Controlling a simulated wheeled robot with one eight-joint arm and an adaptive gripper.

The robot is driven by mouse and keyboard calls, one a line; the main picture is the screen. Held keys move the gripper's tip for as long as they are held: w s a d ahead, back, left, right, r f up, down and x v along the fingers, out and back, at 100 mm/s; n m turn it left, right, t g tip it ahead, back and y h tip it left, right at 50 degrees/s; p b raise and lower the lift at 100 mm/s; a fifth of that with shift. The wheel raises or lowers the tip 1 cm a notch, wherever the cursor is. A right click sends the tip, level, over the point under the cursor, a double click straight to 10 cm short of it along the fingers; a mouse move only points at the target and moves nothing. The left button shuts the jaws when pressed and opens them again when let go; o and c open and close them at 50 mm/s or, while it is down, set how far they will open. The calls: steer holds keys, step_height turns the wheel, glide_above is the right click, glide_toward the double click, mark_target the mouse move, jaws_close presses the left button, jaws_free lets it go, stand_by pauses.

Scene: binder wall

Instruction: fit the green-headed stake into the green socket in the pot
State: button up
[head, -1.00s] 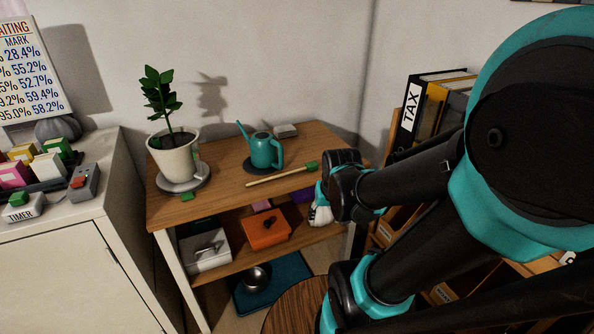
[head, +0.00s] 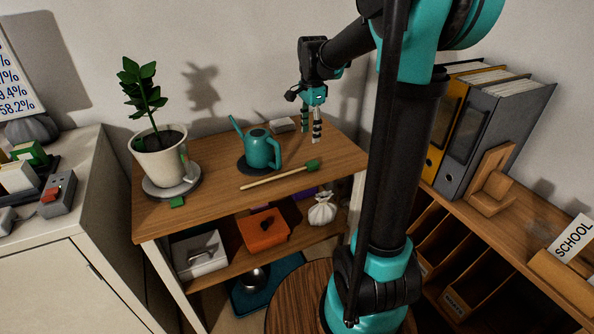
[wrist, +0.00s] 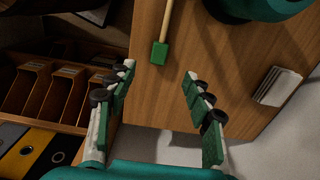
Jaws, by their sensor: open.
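The green-headed stake (head: 280,177) lies flat on the wooden shelf top, its green head (head: 313,165) toward the right. The white pot (head: 162,158) stands on a saucer at the left of the shelf, holding a leafy plant. The green socket is not clearly visible; a small green piece (head: 177,202) lies by the saucer. My gripper (head: 311,120) is open and empty, fingers pointing down above the shelf's back right. In the wrist view the stake's green head (wrist: 160,53) is just beyond and between the open fingers (wrist: 152,82), not touching them.
A teal watering can (head: 260,148) stands on a dark mat behind the stake. A desk with binders (head: 492,120) is at right and a white cabinet (head: 60,240) at left.

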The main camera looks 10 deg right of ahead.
glide_above(310, 163)
steer(key=f, duration=0.8)
steer(key=shift+s+a+f, duration=0.1)
steer(key=shift+s+a, duration=0.05)
steer(key=shift+s, duration=0.1)
steer(key=shift+w+f, duration=0.15)
steer(key=shift+f, duration=2.4)
steer(key=c, duration=1)
steer(key=shift+r, duration=0.1)
steer(key=shift+c, duration=0.2)
